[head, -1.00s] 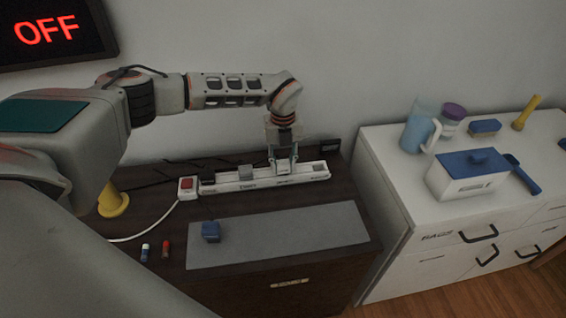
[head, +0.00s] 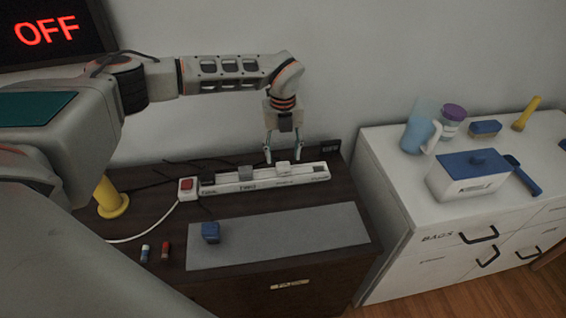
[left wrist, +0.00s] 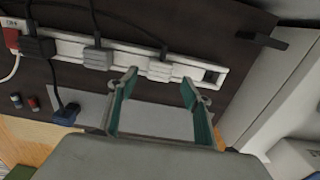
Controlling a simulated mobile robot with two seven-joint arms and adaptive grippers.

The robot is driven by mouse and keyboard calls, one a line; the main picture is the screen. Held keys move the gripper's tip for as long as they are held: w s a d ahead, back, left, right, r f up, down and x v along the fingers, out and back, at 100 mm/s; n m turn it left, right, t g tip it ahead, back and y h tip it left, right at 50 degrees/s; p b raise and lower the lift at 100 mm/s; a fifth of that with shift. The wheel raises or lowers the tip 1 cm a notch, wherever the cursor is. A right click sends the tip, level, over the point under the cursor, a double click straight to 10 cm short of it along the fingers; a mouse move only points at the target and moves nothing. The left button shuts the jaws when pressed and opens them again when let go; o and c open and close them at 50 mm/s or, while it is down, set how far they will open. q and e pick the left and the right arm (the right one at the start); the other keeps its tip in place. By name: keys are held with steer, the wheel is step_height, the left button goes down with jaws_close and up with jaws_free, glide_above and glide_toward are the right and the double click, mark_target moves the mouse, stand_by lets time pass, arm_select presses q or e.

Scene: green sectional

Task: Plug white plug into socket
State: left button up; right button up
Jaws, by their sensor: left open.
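The white plug (head: 283,168) sits upright on the white power strip (head: 262,182), right of the grey plug (head: 245,172). It also shows in the left wrist view (left wrist: 160,70) with a dark cord running back from it. I cannot tell how deep its pins are. An open dark socket (left wrist: 211,76) shows at the strip's right end. My left gripper (head: 282,158) is open and empty, pointing down just above the white plug, its fingers apart on either side. In the left wrist view the fingers (left wrist: 158,88) are spread. My right gripper is not in view.
A black plug (left wrist: 38,47) sits near the strip's red switch (head: 187,184). A blue plug (head: 210,231) lies on the grey mat (head: 290,235). Two small cylinders (head: 155,252) lie left of it. A white cabinet (head: 400,190) stands right. A wall screen (head: 50,32) reads OFF.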

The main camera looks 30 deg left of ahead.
mark_target(283, 165)
arm_select(q)
step_height(283, 165, up, 7)
steer(key=shift+f, duration=0.15)
stand_by(0.6)
